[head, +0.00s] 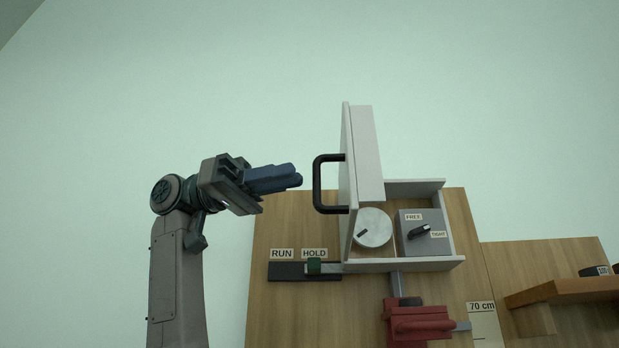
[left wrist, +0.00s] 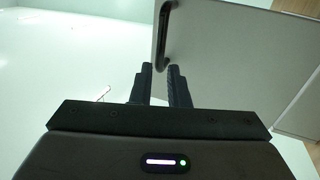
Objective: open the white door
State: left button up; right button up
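The white door (head: 367,155) stands swung out from its white box (head: 400,266) in the head view, so the inside of the box shows. Its black bar handle (head: 319,184) is on the door's left face. The left wrist view shows the pale door panel (left wrist: 225,55) and the handle (left wrist: 163,35) just beyond the fingertips. My left gripper (head: 298,177) is left of the handle, pointing at it and apart from it. In the left wrist view its two fingers (left wrist: 160,70) have a narrow empty gap between them. My right gripper is not in view.
Inside the box are a round silver dial (head: 373,228) and a grey FREE/TIGHT knob block (head: 424,245). Below are a RUN/HOLD slider (head: 314,266) and a red clamp-like part (head: 420,325). A wooden shelf (head: 560,290) is at right.

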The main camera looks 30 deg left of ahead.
pick_arm(q)
jog(key=a, duration=0.3)
jog(key=s+a, duration=0.1)
jog(key=a, duration=0.1)
jog(key=shift+b, duration=0.3)
jog(key=shift+w, duration=0.1)
